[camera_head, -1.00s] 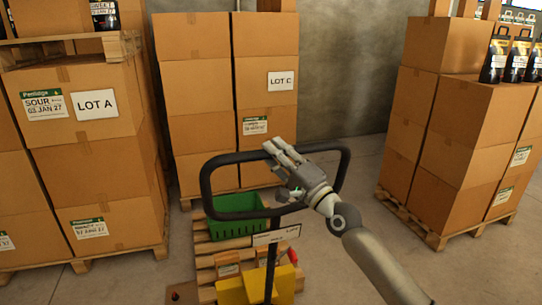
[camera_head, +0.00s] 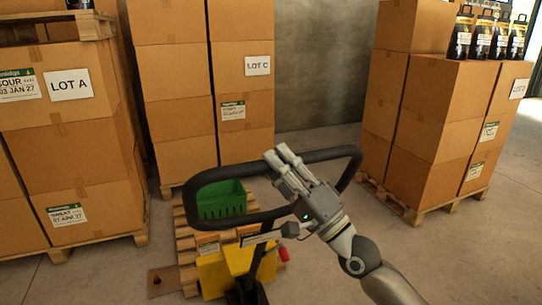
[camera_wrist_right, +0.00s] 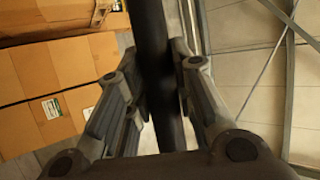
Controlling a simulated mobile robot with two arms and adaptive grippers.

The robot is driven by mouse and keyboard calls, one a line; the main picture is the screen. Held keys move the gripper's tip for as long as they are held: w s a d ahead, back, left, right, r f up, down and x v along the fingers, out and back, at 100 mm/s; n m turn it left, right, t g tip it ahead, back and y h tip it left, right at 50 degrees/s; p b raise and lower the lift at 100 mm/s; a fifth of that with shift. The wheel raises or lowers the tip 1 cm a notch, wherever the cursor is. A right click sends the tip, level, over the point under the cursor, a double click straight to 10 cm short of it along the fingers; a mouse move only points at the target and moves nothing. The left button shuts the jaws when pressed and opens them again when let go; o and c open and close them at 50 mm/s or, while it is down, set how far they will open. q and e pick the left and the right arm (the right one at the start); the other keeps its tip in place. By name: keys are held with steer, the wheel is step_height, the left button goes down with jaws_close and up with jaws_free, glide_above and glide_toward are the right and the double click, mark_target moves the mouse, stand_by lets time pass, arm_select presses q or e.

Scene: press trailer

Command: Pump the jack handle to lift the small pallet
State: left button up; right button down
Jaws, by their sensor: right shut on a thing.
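The jack handle (camera_head: 203,179) is a black loop on a dark shaft above a yellow pallet jack (camera_head: 223,269). My right gripper (camera_head: 284,160) is shut on the far bar of the loop, toward its right side. In the right wrist view the black bar (camera_wrist_right: 154,70) runs between the two fingers of that gripper. The small pallet (camera_head: 187,247) is behind the yellow jack body and carries a green crate (camera_head: 222,201) and small boxes. The loop and shaft hide part of it. I cannot tell whether the pallet is off the floor. My left gripper is not in view.
Stacked cartons on pallets stand at the left (camera_head: 75,150), at the back (camera_head: 175,95) and at the right (camera_head: 440,110). Dark bottles (camera_head: 482,42) stand on the right stack. Bare concrete floor (camera_head: 335,215) lies between the jack and the right stack.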

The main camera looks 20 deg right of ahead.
steer(key=shift+s+f, duration=0.25)
steer(key=c, duration=1.2)
jaws_free()
steer(key=shift+r, duration=0.1)
steer(key=shift+c, duration=0.2)
steer(key=v, duration=1.2)
